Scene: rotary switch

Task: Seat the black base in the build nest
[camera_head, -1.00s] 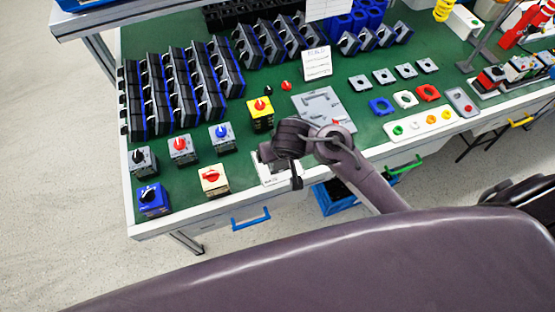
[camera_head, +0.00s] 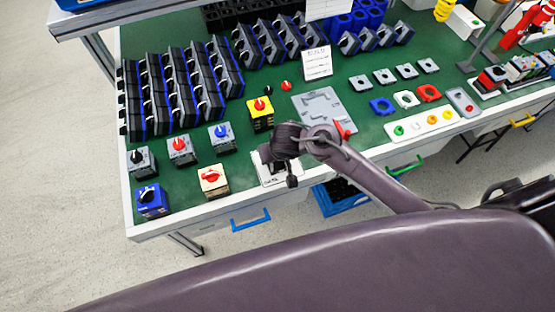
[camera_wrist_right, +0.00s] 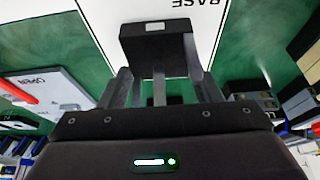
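The black base (camera_wrist_right: 157,42) shows at the top middle of the right wrist view, over or on a white plate (camera_wrist_right: 105,20) lettered BASE. My right gripper (camera_wrist_right: 158,88) has its two grey fingers apart, reaching toward the base's near side; whether they touch or grip it is unclear. In the head view the right gripper (camera_head: 291,178) is low over the white plate (camera_head: 268,177) at the bench's front edge, and the base is mostly hidden there. The grey nest plate (camera_head: 318,100) lies just behind, with a red lever (camera_head: 343,131). My left gripper is not in view.
Rows of black and blue housings (camera_head: 165,85) fill the back left. A yellow switch box (camera_head: 260,112) stands left of the nest plate, and a red-knobbed box (camera_head: 213,180) left of the white plate. A BUILD card (camera_head: 317,62) stands behind. Green mat between is clear.

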